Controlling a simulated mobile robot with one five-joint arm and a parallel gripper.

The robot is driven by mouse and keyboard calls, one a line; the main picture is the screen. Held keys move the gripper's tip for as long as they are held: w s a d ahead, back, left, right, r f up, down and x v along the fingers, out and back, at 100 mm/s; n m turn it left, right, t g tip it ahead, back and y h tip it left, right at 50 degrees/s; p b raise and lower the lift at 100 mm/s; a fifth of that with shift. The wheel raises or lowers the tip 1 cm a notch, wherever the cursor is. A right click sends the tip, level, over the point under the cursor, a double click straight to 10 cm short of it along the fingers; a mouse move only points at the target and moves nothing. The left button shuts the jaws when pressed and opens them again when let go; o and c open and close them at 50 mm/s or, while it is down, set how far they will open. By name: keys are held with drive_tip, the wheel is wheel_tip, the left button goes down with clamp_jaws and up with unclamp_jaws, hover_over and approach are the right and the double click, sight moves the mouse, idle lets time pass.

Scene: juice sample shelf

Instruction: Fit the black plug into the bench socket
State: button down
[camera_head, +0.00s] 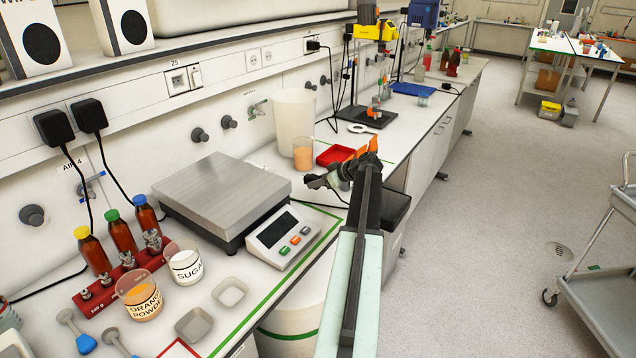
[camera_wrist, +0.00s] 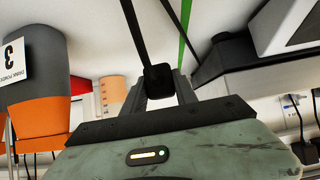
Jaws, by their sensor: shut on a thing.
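My gripper (camera_head: 322,181) is over the bench front, to the right of the scale. In the wrist view my gripper (camera_wrist: 159,88) is shut on the black plug (camera_wrist: 158,75), with a black cable leading away from it. A pale double socket (camera_head: 260,57) is on the wall rail behind the bench, well apart from my gripper. Another fitting under the label 25 (camera_head: 183,79) sits further left on that rail. I cannot tell which one is the bench socket.
A steel scale (camera_head: 222,192) with its display unit (camera_head: 283,237) stands on the bench. Beyond my gripper are a red tray (camera_head: 335,155), an orange juice beaker (camera_head: 302,154) and a white container (camera_head: 293,112). Brown bottles (camera_head: 121,232) stand left.

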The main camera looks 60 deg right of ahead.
drive_tip(key=shift+a+f, duration=0.1)
drive_tip(key=shift+a, duration=0.15)
drive_tip(key=s+a, duration=0.2)
drive_tip(key=a, duration=0.2)
drive_tip(key=s+a, duration=0.3)
drive_tip(key=a, duration=0.1)
drive_tip(key=s+a, duration=0.2)
drive_tip(key=a, duration=0.2)
drive_tip(key=shift+s+a+r, duration=0.15)
drive_tip(key=shift+s+r, duration=0.05)
drive_tip(key=shift+r, duration=0.15)
drive_tip(key=shift+s+a, duration=0.1)
drive_tip(key=shift+s, duration=0.15)
drive_tip(key=shift+s+d, duration=0.1)
drive_tip(key=shift+d, duration=0.15)
drive_tip(key=w+d, duration=0.3)
drive_tip(key=d, duration=0.1)
drive_tip(key=w+d+f, duration=0.1)
drive_tip(key=w+d, duration=0.2)
drive_tip(key=d, duration=0.1)
drive_tip(key=w+d+b, duration=0.1)
drive_tip(key=w+d, duration=0.3)
drive_tip(key=shift+d+f, duration=0.2)
drive_tip(key=shift+d, duration=0.1)
wheel_tip(320, 180, down, 4)
drive_tip(key=b, duration=0.4)
drive_tip(key=shift+f, duration=0.15)
drive_tip(key=c, duration=1)
unclamp_jaws()
drive_tip(key=shift+o, duration=0.2)
